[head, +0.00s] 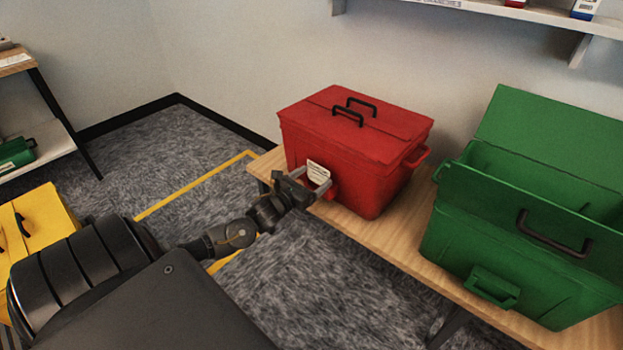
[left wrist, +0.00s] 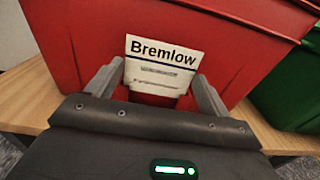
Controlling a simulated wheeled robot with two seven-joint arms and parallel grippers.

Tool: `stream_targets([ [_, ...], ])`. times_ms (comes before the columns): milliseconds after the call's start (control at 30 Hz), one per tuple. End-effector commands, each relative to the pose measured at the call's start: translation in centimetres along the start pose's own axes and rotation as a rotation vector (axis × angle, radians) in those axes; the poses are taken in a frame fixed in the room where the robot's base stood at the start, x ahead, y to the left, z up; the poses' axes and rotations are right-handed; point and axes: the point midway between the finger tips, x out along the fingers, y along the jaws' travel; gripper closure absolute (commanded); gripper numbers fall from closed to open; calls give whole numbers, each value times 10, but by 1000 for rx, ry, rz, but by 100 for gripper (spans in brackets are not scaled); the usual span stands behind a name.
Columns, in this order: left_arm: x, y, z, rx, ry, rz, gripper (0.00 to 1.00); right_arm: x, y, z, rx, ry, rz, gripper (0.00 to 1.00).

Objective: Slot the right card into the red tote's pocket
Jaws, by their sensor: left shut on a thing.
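The red tote (head: 340,150) stands on the wooden bench with its lid shut and two black handles on top. A white card (head: 318,172) is at its near face, by the red pocket. In the left wrist view the card (left wrist: 160,62) reads "Bremlow" and stands upright against the red wall (left wrist: 75,45), its lower edge by the pocket (left wrist: 155,98). I cannot tell whether the card is in the pocket. My left gripper (head: 307,182) is shut on the card, one finger on each side edge. My right gripper is not in view.
An open green tote (head: 520,260) stands on the bench (head: 400,232) to the right of the red one. A yellow tote (head: 45,225) is at the far left. A shelf (head: 500,8) runs along the wall above. Bare bench lies between the red and green totes.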

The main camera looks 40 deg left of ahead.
Motion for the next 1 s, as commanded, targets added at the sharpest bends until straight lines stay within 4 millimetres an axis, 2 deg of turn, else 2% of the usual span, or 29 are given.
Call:
stream_targets([
  [833,0,0,-12,0,-1,-1,44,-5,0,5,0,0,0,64],
  [867,0,0,-12,0,-1,-1,16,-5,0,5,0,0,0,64],
  [1000,0,0,-12,0,-1,-1,0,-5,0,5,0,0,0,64],
])
